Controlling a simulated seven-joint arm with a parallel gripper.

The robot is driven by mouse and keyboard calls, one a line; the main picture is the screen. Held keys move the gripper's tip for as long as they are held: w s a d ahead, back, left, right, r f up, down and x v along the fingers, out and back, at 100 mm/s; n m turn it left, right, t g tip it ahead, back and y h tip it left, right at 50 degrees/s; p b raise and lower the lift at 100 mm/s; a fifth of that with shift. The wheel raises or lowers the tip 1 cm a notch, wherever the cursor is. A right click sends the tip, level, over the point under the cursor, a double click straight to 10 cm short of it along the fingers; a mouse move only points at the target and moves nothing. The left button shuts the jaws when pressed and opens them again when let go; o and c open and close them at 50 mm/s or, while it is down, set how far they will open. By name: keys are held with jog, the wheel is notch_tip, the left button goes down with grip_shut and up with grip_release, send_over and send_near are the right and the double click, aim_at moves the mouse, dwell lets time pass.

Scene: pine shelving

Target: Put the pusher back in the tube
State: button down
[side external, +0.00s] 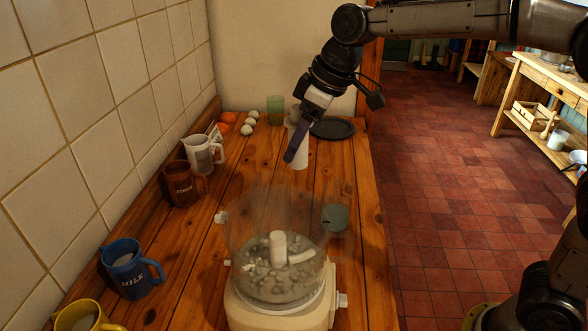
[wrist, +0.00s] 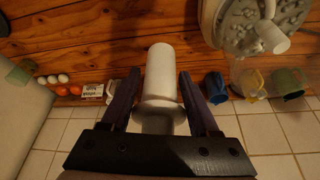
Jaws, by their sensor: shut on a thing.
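The white cylindrical pusher (side external: 299,155) is held upright, or nearly so, above the wooden counter in the side view. In the wrist view the pusher (wrist: 160,75) lies between both dark purple fingers, with a wider flange near the palm. My gripper (side external: 292,156) is shut on it, beyond the food processor as seen from the side camera. The food processor (side external: 275,300) has a clear bowl (side external: 240,225) with grey pieces and a white central post inside. A clear cylindrical shape (side external: 336,212) shows at the bowl's right; I cannot tell whether it is the tube.
Brown (side external: 180,185), white (side external: 203,155), blue (side external: 130,268) and yellow (side external: 82,318) mugs line the tiled wall. Eggs (side external: 248,125), orange fruit (side external: 226,121), a green glass (side external: 275,110) and a dark plate (side external: 333,128) are at the back. Bare counter (side external: 245,172) lies between.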

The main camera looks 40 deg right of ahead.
notch_tip(320, 180, up, 19)
jog(key=s+a+n+g+y, duration=0.1)
jog(key=s+a+n, duration=0.3)
jog(key=s+a, duration=1.05)
jog(key=shift+d+x, duration=0.1)
jog(key=shift+x, duration=1.25)
jog(key=shift+d+x, duration=0.15)
jog(key=shift+x, duration=1.2)
jog(key=shift+s+f, duration=0.15)
jog(key=shift+f, duration=0.3)
jog(key=shift+f, duration=0.4)
jog(key=shift+f, duration=0.65)
